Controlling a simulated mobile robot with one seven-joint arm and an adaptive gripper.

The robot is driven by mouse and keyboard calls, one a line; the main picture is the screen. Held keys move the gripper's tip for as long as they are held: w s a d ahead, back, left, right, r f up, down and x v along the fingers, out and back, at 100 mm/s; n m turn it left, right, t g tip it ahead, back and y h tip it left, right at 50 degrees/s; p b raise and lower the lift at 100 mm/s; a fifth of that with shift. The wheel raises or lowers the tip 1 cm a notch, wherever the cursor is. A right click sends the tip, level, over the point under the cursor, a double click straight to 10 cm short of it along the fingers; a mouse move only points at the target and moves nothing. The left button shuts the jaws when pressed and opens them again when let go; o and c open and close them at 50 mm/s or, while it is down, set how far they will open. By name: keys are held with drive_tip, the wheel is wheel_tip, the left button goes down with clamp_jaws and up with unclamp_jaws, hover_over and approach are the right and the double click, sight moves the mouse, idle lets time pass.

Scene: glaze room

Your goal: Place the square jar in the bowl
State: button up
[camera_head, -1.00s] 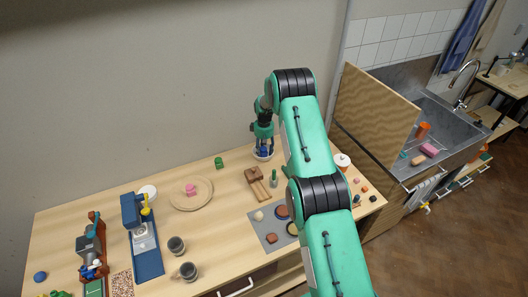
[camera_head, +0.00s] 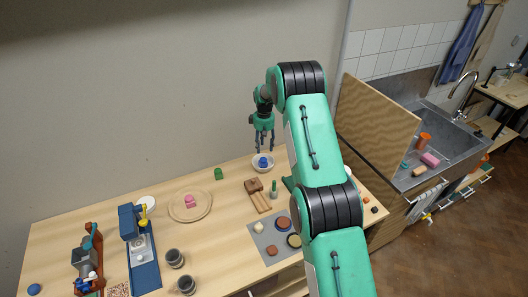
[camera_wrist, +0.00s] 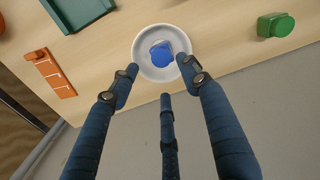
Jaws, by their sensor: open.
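A small blue square jar (camera_head: 263,162) sits inside a white bowl (camera_head: 254,166) near the back edge of the table. In the wrist view the blue jar (camera_wrist: 161,54) rests within the white bowl (camera_wrist: 142,44), with bare rim around it. My gripper (camera_head: 264,146) is above the bowl, apart from the jar. In the wrist view my gripper (camera_wrist: 158,72) has its fingers spread, with nothing between them.
A green jar (camera_head: 219,174) and a round wooden plate (camera_head: 206,207) with a pink jar (camera_head: 191,200) are to the left. Wooden blocks (camera_head: 259,199) lie in front of the bowl. A wooden panel (camera_head: 375,125) stands at the right beside a sink.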

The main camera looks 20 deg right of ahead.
drive_tip(key=shift+r, duration=0.4)
drive_tip(key=shift+r, duration=0.1)
idle(0.3)
